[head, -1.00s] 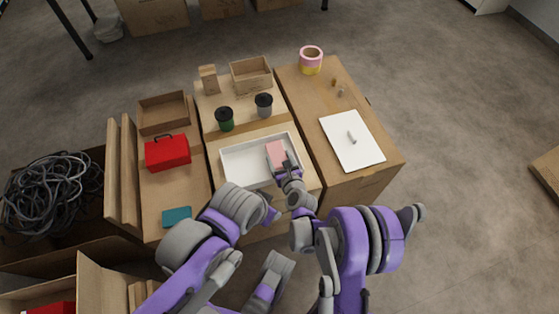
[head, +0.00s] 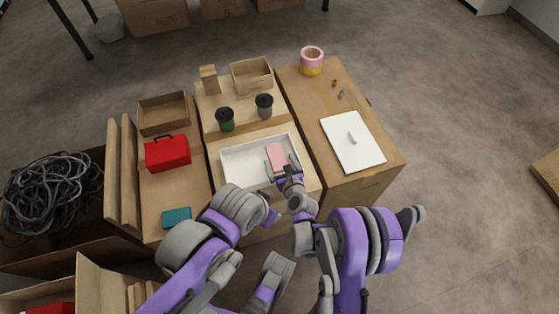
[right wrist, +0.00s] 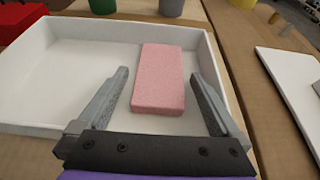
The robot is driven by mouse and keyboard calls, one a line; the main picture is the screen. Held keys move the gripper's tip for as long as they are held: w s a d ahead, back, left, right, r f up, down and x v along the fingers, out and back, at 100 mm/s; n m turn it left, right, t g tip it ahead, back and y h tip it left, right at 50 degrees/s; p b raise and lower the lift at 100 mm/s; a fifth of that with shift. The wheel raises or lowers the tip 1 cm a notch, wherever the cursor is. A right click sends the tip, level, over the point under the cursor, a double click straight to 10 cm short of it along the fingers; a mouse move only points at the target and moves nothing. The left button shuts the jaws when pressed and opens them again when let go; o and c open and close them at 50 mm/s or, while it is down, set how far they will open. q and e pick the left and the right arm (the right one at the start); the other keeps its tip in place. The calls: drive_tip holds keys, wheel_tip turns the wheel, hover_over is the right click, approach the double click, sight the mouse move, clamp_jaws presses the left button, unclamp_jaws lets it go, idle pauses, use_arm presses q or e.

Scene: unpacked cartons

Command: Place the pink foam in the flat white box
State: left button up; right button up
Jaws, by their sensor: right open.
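The pink foam (head: 277,155) is a flat pink block lying inside the flat white box (head: 236,171), near its right end. In the right wrist view the pink foam (right wrist: 158,80) rests on the floor of the white box (right wrist: 60,127). My right gripper (head: 281,168) is open at the near end of the foam. In the right wrist view its two fingers (right wrist: 160,88) stand apart on either side of the foam, with gaps between. My left arm shows in the head view, but I cannot make out its gripper fingers.
Two dark-lidded cups (head: 225,120) stand behind the box. A red case (head: 167,152) and a teal block (head: 177,217) lie to the left. A pink-and-yellow roll (head: 311,61) stands at the back.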

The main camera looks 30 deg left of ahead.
drive_tip(key=v, duration=1.1)
drive_tip(key=shift+s+d+r, duration=0.15)
drive_tip(key=d+r+n+h, duration=0.1)
drive_tip(key=d+r+n, duration=0.25)
drive_tip(key=d, duration=0.25)
drive_tip(key=d+r+n+g+h, duration=0.1)
drive_tip(key=d+r+n+h, duration=0.15)
drive_tip(key=d+n, duration=0.3)
drive_tip(key=d+r+n+h, duration=0.1)
drive_tip(key=d+r+n, duration=0.3)
drive_tip(key=d, duration=0.3)
drive_tip(key=s+d+r+n+g+h, duration=0.3)
drive_tip(key=s+d+n+h, duration=0.2)
drive_tip(key=s+d+n, duration=0.8)
drive_tip(key=s+d, duration=0.2)
drive_tip(key=d, duration=0.3)
drive_tip(key=shift+d+h, duration=0.35)
drive_tip(key=shift+r, duration=0.15)
